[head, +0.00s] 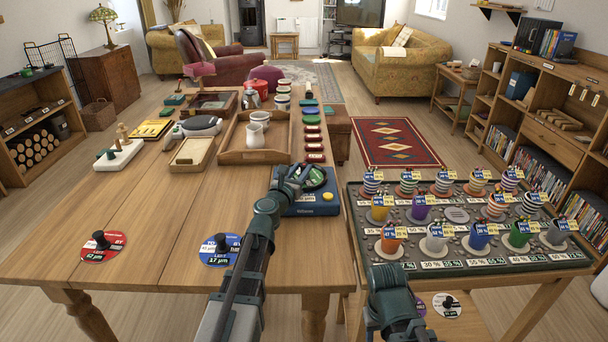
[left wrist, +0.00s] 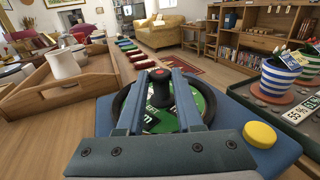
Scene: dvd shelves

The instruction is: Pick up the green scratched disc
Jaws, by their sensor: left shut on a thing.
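The green disc (head: 316,178), with a black knob at its centre, sits in a dark ring on a blue box (head: 318,208) with a yellow button (head: 328,197). In the left wrist view the green disc (left wrist: 203,101) shows between and beside my fingers. My left gripper (head: 300,178) is shut on the disc's black knob (left wrist: 160,88), one finger on each side. The disc appears to be still within the ring. Any scratches are too small to tell. My right arm shows at the lower right; its fingers cannot be made out.
A red disc (head: 103,247) and a blue disc (head: 220,250), both knobbed, lie on the table's front left. A wooden tray (head: 228,157) with white mugs stands behind the box.

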